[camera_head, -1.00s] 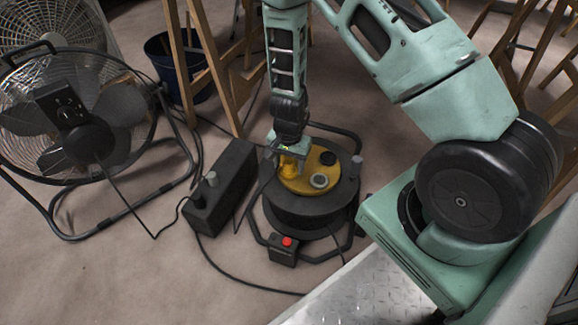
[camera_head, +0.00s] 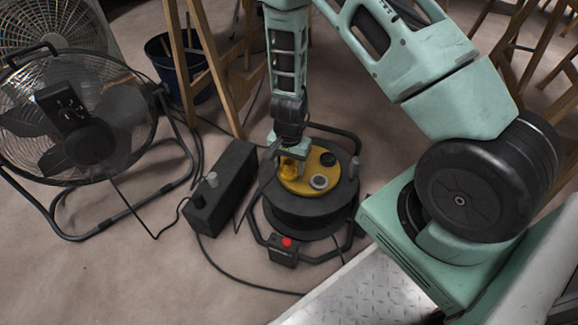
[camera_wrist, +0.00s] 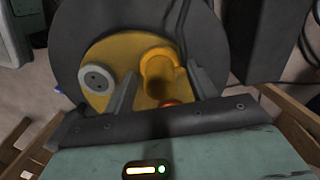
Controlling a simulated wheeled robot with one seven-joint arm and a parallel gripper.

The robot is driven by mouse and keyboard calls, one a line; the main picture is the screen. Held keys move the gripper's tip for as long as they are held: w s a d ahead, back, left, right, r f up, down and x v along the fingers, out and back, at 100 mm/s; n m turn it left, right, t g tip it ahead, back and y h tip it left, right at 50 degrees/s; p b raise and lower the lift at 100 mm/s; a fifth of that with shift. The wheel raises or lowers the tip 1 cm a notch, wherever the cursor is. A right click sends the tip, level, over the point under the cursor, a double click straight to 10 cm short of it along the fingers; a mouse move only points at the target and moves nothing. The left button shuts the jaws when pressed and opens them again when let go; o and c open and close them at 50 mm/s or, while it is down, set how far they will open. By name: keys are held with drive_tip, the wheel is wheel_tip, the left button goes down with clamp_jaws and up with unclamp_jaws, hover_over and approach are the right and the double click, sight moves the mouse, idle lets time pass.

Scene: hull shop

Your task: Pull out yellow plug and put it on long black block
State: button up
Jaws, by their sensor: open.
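The yellow plug (camera_head: 288,167) stands on the yellow top plate (camera_head: 297,186) of a black cable reel. In the wrist view the plug (camera_wrist: 159,72) lies between the two grey fingers. My gripper (camera_head: 287,163) is open, low over the plate, with one finger on either side of the plug. I cannot tell whether a finger touches it. The long black block (camera_head: 232,172) lies on the floor left of the reel. A grey plug with a cord sits on its near end. The far part of its top is bare.
A grey socket (camera_head: 319,181) and a dark round socket (camera_head: 328,159) are on the plate. A black tube frame with a red switch (camera_head: 287,242) surrounds the reel. A fan (camera_head: 85,130) stands left, with cords across the floor. Wooden legs (camera_head: 200,65) and a blue bucket stand behind.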

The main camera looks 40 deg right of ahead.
sight(289, 161)
clamp_jaws()
drive_tip(key=shift+r, duration=0.1)
drive_tip(key=shift+r+p, duration=2.95)
